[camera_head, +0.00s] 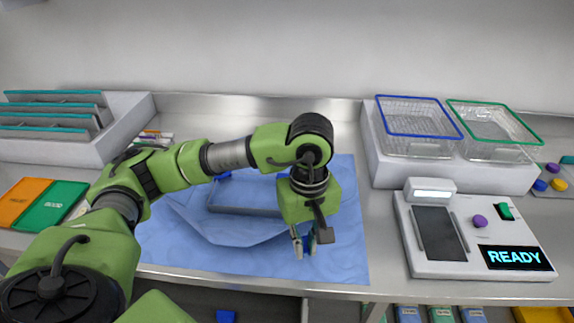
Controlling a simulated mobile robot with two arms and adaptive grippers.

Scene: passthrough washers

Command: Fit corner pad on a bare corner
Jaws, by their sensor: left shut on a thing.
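A grey tray (243,211) lies on a blue wrap sheet (190,258) on the steel counter. Small blue pads (224,175) show at its far edge; my arm and wrist cover its right side and part of its far side. My left gripper (305,243) points down over the front right of the sheet, to the right of and nearer than the tray's visible part. It is shut on a small blue corner pad (313,240), mostly hidden by the fingers. My right gripper is not in view.
At the right stand a blue-rimmed basket (412,135) and a green-rimmed basket (490,135) on a white block. A white device (470,235) reading READY is in front. Orange and green panels (35,205) and a rack (50,125) are at the left.

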